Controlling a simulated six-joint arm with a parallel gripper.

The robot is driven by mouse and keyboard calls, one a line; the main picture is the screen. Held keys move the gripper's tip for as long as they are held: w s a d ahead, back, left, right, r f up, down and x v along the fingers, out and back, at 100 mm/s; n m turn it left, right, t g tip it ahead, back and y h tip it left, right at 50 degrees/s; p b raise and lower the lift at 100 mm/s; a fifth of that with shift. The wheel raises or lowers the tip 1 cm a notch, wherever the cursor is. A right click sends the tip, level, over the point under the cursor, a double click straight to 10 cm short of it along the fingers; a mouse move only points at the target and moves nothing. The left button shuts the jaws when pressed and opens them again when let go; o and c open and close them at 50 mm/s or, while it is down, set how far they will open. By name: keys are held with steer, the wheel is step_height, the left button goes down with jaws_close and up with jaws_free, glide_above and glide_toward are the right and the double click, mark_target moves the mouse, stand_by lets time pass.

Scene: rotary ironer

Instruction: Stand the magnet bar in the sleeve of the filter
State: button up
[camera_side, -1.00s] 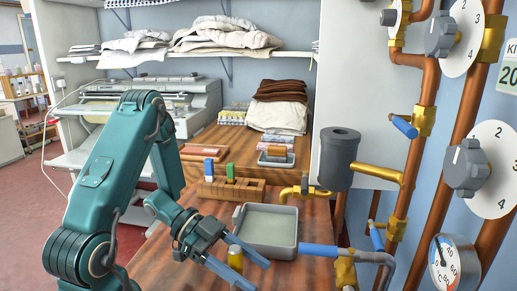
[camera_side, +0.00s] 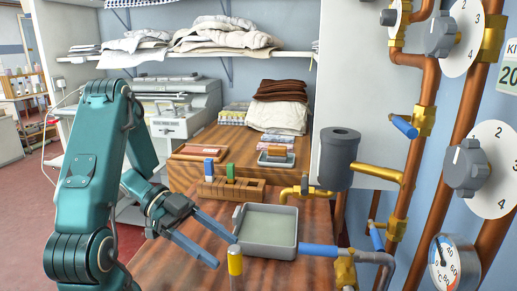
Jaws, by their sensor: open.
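The filter appears to be the dark grey cylinder (camera_side: 338,165) on the brass pipework at the right. A round opening shows in its top; the inside of the sleeve is hidden.
A grey tray (camera_side: 293,247) lies right of the bar. Behind it, a wooden rack (camera_side: 250,192) holds a blue and a green block. Brass and copper pipes, valves and dials crowd the right side. Folded cloths and a small tray are farther back.

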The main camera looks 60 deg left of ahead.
mark_target(241, 264)
steer(key=shift+x, duration=3.85)
steer(key=shift+f, duration=0.15)
steer(key=shift+a, duration=0.1)
jaws_close()
